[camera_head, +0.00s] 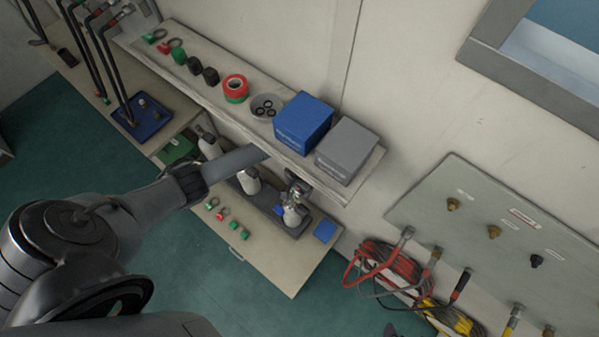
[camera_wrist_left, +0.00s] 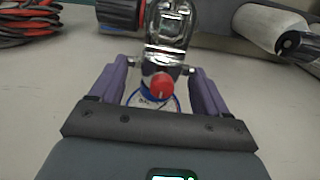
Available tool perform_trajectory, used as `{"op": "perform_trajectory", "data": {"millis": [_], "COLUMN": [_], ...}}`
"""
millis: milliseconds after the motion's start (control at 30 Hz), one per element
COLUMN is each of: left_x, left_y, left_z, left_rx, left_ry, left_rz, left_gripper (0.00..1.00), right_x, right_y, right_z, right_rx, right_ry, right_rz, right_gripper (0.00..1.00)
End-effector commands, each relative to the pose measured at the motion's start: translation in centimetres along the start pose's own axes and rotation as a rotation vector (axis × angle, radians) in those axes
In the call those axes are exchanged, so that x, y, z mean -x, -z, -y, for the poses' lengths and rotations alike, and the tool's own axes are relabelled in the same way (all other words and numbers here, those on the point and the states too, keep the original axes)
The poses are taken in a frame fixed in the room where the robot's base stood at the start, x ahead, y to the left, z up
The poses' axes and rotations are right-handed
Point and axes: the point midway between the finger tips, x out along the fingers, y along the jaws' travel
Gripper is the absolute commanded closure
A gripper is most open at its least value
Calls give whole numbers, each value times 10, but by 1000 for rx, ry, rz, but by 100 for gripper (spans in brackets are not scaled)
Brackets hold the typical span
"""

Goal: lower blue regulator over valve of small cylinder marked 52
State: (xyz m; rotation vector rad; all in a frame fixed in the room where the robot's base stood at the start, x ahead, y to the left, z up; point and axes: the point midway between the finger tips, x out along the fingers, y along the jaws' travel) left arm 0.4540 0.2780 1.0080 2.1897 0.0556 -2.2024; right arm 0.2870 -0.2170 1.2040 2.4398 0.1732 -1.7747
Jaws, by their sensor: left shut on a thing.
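My left arm comes in from the left in the head view and reaches under the wall shelf, which hides much of its gripper. In the left wrist view my left gripper (camera_wrist_left: 163,82) is shut on the blue regulator (camera_wrist_left: 152,100), which shows a blue-rimmed gauge and a red knob. A chrome fitting (camera_wrist_left: 168,25) stands just beyond it, partly overlapped. In the head view a white small cylinder (camera_head: 292,216) stands on the bench with chrome parts above it. I cannot read the number 52, nor tell whether the regulator touches the valve. My right gripper is not in view.
The shelf (camera_head: 215,110) carries a blue box (camera_head: 303,122), a grey box (camera_head: 347,150), tape rolls and a bowl. Other white cylinders (camera_head: 249,181) stand nearby. Coiled hoses (camera_head: 375,262) hang to the right.

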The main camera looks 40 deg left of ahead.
Motion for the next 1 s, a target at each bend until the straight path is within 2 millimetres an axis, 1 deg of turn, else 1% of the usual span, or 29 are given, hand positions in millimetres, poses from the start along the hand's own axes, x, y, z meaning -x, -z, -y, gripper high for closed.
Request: {"op": "perform_trajectory", "data": {"millis": [267, 633, 1000], "left_x": [1, 2, 1], "left_y": [1, 1, 1], "left_z": [0, 0, 0], "left_rx": [0, 0, -1], "left_ry": [0, -1, -1], "left_rz": [-2, -2, -2], "left_gripper": [90, 90, 90], "right_x": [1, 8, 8], "right_y": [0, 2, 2], "right_z": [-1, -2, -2], "right_rx": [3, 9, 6], "right_ry": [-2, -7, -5], "right_rz": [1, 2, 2], "right_gripper": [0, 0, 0]}}
